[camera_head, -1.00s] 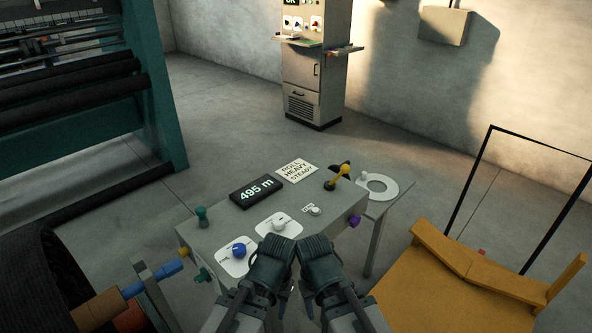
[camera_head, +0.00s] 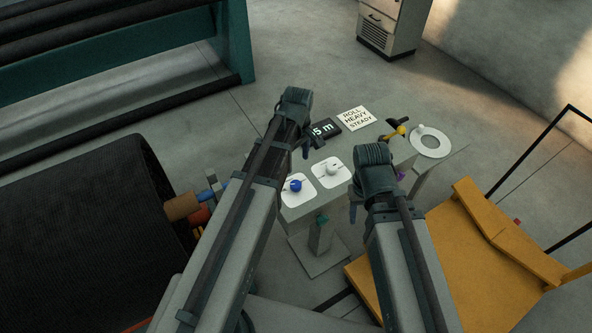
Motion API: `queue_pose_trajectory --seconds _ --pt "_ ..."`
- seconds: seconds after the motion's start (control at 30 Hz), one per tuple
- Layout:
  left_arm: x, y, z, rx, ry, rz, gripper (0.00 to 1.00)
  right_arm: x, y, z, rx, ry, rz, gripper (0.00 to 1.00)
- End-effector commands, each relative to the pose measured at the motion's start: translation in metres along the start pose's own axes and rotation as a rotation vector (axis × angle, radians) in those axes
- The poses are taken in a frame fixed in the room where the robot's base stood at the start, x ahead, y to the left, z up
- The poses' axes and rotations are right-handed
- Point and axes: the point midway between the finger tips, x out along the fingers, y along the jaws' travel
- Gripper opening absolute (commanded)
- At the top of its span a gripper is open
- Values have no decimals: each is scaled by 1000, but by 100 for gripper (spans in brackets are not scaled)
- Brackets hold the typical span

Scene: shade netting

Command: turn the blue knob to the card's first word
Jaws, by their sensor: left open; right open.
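The blue knob (camera_head: 296,185) sits on a white dial plate (camera_head: 304,200) at the left front of the grey console. Its marks are too small to read. The card (camera_head: 356,118) lies at the back of the console and reads ROLL, HEAVY, STEADY from top to bottom; its first word is ROLL. My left gripper (camera_head: 311,146) is open and empty, above and behind the blue knob in the picture, covering part of the display. My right gripper (camera_head: 357,206) is open and empty, to the right of the knob, near the console's front. Neither visibly touches the knob.
A white knob (camera_head: 333,171) on its own plate is right of the blue one. A black display (camera_head: 325,129) is partly hidden. A yellow-and-black lever (camera_head: 400,130) and white ring (camera_head: 431,142) stand further right. A black roll (camera_head: 85,230) is left, a yellow cart (camera_head: 470,245) right.

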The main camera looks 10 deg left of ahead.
Motion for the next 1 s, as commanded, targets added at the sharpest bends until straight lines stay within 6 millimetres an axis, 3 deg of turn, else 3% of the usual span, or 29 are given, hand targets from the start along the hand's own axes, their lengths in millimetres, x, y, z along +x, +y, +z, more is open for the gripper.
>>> queue_pose_trajectory --seconds 0.1,0.47,0.67,1.0 --pt "-9 2 -8 -58 -2 4 78 -9 1 0 1 0 0 50" --pt "0 2 -8 -67 -2 4 78 0 0 0 0 0 0 50" --pt "18 2 -8 -66 -2 4 78 18 -2 -1 -4 0 1 50" --pt "65 2 -8 -65 -2 4 78 65 -6 -4 -13 0 3 50"
